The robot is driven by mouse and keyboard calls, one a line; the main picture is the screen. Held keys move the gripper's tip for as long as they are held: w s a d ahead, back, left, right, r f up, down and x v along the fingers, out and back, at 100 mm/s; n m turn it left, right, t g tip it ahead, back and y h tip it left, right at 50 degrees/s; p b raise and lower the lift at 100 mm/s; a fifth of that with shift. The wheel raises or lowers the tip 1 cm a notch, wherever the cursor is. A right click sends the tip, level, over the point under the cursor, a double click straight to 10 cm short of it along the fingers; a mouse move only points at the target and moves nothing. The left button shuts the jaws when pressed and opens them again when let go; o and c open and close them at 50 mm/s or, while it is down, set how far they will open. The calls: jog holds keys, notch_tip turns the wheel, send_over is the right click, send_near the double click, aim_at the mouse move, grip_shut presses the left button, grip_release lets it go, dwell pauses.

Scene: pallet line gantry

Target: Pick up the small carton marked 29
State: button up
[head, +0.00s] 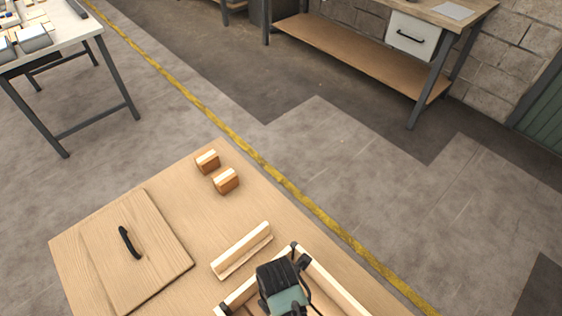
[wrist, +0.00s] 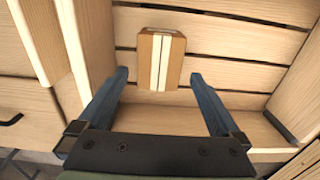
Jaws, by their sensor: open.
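A small brown carton (wrist: 158,58) with pale tape stripes lies on the slatted floor of a wooden crate (wrist: 90,35) in the wrist view. No number can be read on it. My gripper (wrist: 158,80) is open, its two dark fingers spread left and right of the carton's near part. No contact with the carton shows, and the height gap is hard to tell. In the head view my gripper (head: 284,288) is over the crate (head: 336,284) at the bottom edge and hides its inside.
Two small orange-brown cartons (head: 208,161) (head: 226,180) stand at the table's far corner. A wooden lid with a black handle (head: 130,243) lies at left. A wooden strip (head: 242,250) lies beside the crate. The crate walls stand close around my fingers.

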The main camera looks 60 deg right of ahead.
jog(key=shift+d+f, duration=0.15)
jog(key=shift+f, duration=0.8)
jog(key=shift+d+f, duration=0.2)
jog(key=shift+f, duration=0.7)
jog(key=shift+d+f, duration=0.15)
jog(key=shift+f, duration=0.8)
grip_shut()
